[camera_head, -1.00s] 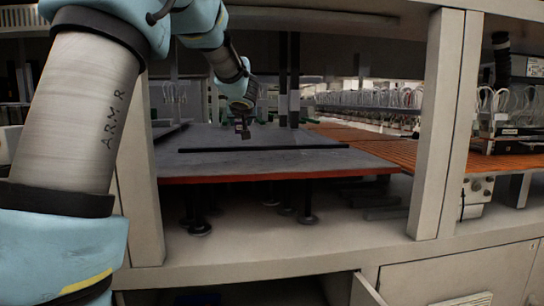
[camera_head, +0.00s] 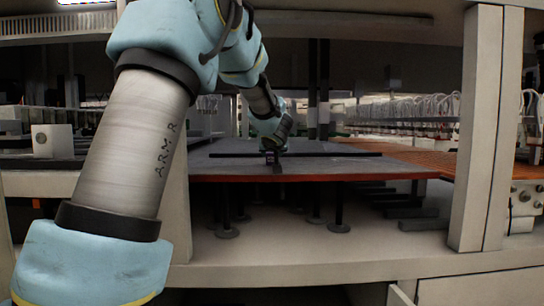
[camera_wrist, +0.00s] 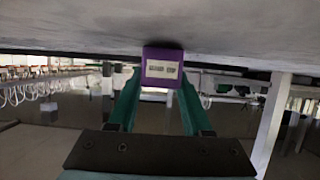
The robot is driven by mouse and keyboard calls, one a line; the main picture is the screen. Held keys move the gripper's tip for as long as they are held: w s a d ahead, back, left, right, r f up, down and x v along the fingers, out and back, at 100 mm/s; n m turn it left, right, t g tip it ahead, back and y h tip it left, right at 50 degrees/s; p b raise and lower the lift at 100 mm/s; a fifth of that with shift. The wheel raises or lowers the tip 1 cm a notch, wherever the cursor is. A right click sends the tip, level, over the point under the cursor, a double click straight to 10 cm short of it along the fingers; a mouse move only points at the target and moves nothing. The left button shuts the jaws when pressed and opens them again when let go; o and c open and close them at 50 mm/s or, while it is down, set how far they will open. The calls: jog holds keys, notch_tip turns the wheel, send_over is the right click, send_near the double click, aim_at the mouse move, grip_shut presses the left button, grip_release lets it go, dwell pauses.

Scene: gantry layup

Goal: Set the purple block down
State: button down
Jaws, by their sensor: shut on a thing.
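The purple block (camera_wrist: 163,55) is between the green fingers of my gripper (camera_wrist: 160,88) in the wrist view, with a pale label on its near face. My gripper is shut on it. The block's upper edge in that view meets or nearly meets the grey surface; I cannot tell whether they touch. In the head view my gripper (camera_head: 271,160) is small and dark, low over the front part of the grey board (camera_head: 355,168), by the thin black bar (camera_head: 330,155). The block is hard to make out there.
A pale upright post (camera_head: 478,130) stands at the right, and another stands left of the board, behind my arm. An orange slatted surface (camera_head: 430,158) lies right of the board. Racks with white looped tubes (camera_head: 400,108) stand behind. The board is mostly clear.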

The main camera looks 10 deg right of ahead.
jog(key=shift+f, duration=0.15)
jog(key=shift+c, duration=1.7)
grip_release()
jog(key=shift+s+r, duration=0.2)
jog(key=shift+r, duration=0.15)
jog(key=p+v, duration=0.1)
jog(key=v, duration=1)
jog(key=shift+s+a+r+p, duration=0.1)
jog(key=shift+s+p, duration=0.1)
jog(key=shift+p, duration=0.15)
jog(key=shift+s, duration=0.1)
